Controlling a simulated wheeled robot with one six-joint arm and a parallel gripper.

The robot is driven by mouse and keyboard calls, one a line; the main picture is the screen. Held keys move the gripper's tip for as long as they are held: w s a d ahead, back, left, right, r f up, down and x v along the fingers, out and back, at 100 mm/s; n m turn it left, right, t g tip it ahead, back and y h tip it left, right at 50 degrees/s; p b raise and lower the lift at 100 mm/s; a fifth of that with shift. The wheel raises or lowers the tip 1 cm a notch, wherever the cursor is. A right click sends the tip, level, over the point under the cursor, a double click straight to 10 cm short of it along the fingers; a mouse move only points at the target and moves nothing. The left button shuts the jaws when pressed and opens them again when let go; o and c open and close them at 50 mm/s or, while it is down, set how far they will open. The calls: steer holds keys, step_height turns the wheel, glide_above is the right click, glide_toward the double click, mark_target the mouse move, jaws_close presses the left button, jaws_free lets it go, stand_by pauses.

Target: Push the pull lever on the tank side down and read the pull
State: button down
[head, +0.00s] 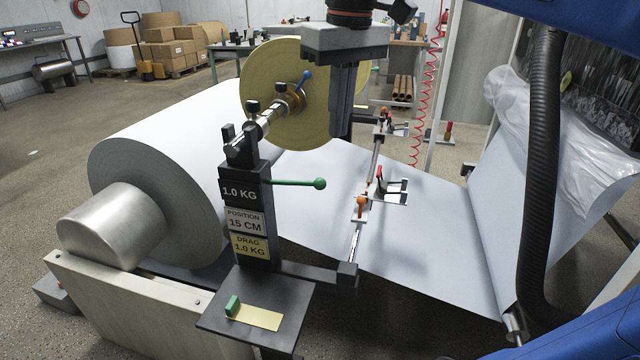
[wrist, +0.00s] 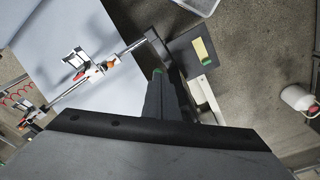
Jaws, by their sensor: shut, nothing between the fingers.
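A dark post (head: 250,220) stands beside the paper roll. A thin lever with a green ball knob (head: 320,183) sticks out to the right from it, about level. The post carries a "1.0 KG" display (head: 240,193), a "POSITION 15 CM" label (head: 244,220) and a "DRAG 1.0 KG" label (head: 250,246). My gripper (head: 342,134) points down with its fingers together, above the green knob and apart from it in the head view. The wrist view shows the fingers (wrist: 162,78) with a bit of green at their tips. A second lever with a blue knob (head: 306,75) sits higher, by the yellow disc.
The paper roll (head: 150,150) fills the left. A yellow disc (head: 268,100) on a shaft stands behind the post. A rail with orange-knobbed clamps (head: 361,202) crosses the paper web (head: 420,230). A small plate with a yellow strip (head: 258,317) is in front.

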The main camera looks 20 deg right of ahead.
steer(key=shift+s+r, duration=0.1)
steer(key=shift+r, duration=1.15)
steer(key=shift+f, duration=0.1)
steer(key=s+d+f+m+t, duration=0.1)
steer(key=s+d+f, duration=0.1)
steer(key=f, duration=0.7)
steer(key=s+d+f+m+t, duration=0.1)
steer(key=s+d+f, duration=0.2)
steer(key=f, duration=0.7)
steer(key=s+d+f+m+t, duration=0.1)
steer(key=s+f, duration=0.3)
steer(key=f, duration=0.6)
steer(key=shift+s+d+f+t, duration=0.3)
steer(key=shift+s+d, duration=0.1)
steer(key=shift+d, duration=0.45)
steer(key=shift+r, duration=0.1)
